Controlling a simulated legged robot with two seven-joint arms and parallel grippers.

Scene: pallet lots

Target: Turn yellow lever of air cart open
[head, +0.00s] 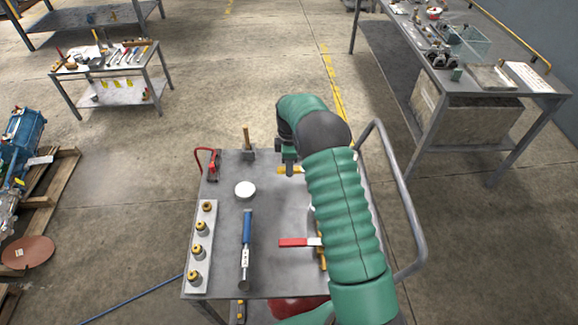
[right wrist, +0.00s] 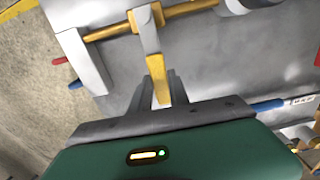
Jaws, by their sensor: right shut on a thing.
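The air cart (head: 275,205) stands in front of me with a grey metal top. The yellow lever (head: 284,170) shows near its far edge, partly covered by my right gripper (head: 288,165). In the right wrist view the lever (right wrist: 148,40) runs from a brass-coloured pipe (right wrist: 110,31) down between the fingers of the right gripper (right wrist: 160,90), which are shut on it. My green right arm hides the right part of the cart top. My left gripper is not in view.
A red lever (head: 295,242) lies nearer on the cart. A blue-handled tool (head: 246,235), a white round lid (head: 245,189) and a strip of several brass fittings (head: 199,260) are to the left. A grey rail (head: 405,215) curves along the right side.

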